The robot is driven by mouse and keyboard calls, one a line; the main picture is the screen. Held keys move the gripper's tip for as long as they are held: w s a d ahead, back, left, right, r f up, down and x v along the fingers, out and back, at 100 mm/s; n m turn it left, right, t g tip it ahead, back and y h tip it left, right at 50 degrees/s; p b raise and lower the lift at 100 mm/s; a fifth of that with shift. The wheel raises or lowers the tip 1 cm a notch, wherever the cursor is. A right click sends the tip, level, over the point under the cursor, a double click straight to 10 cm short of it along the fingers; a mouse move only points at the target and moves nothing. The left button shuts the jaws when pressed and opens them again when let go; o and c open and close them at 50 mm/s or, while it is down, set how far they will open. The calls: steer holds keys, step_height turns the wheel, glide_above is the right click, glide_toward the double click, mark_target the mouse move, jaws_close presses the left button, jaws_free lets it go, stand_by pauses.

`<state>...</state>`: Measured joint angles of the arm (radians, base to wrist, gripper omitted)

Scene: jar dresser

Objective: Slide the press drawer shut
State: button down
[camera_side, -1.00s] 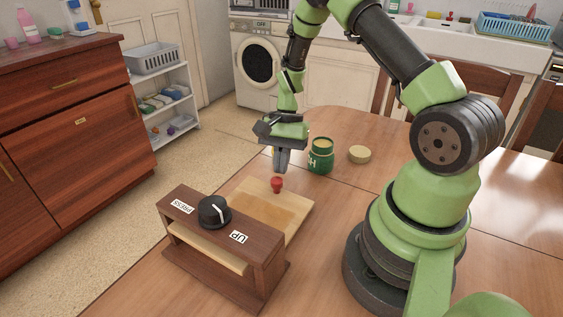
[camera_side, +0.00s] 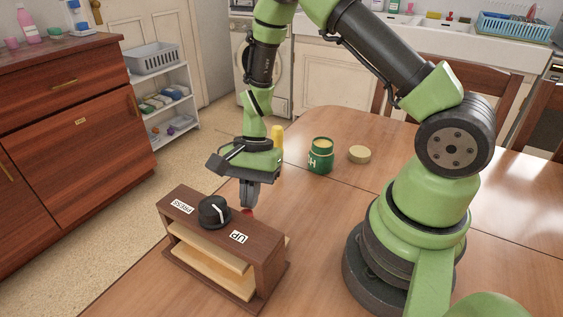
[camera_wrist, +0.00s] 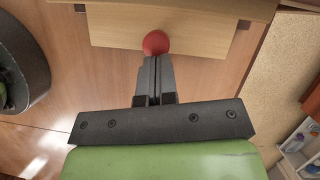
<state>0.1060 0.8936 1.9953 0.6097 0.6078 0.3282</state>
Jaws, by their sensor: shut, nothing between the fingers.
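The dark wooden press (camera_side: 265,262) stands at the table's near left, with a black knob (camera_side: 214,211) and word labels on top. Its pale wooden drawer (camera_side: 220,272) shows inside the open near side, under another pale board. In the wrist view part of the drawer (camera_wrist: 200,35) still sticks out beyond the press. The drawer's red knob (camera_wrist: 155,43) is mostly hidden behind my fingers in the side view. My gripper (camera_side: 250,205) is shut and empty, pointing down at the press's far side. In the wrist view its fingertips are right at the red knob; contact is unclear.
A green jar (camera_side: 320,160) stands open farther back, with a round pale lid (camera_side: 359,154) to its right. A yellow object (camera_side: 277,137) shows behind my gripper. The table between the press and my base is clear.

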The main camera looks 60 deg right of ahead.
steer(key=d, duration=0.3)
steer(key=w+d, duration=0.1)
steer(key=shift+w+d+r, duration=0.1)
steer(key=shift+d+r, duration=0.1)
steer(key=shift+r, duration=0.1)
steer(key=s+v, duration=0.1)
steer(key=v, duration=0.8)
steer(key=s+a+r+n+t+h, duration=0.1)
steer(key=s+a+r+n+t, duration=0.15)
steer(key=r, duration=0.35)
steer(key=s+a+r+n+t+h, duration=0.1)
steer(key=s+a+r+n, duration=0.15)
steer(key=r, duration=0.45)
steer(key=s+a+r+n+t, duration=0.2)
steer(key=s+r+n+t, duration=0.2)
steer(key=s, duration=0.5)
steer(key=shift+a+n+t, duration=0.2)
steer(key=shift+n+t, duration=0.25)
steer(key=shift+n, duration=0.55)
steer(key=shift+r, duration=0.1)
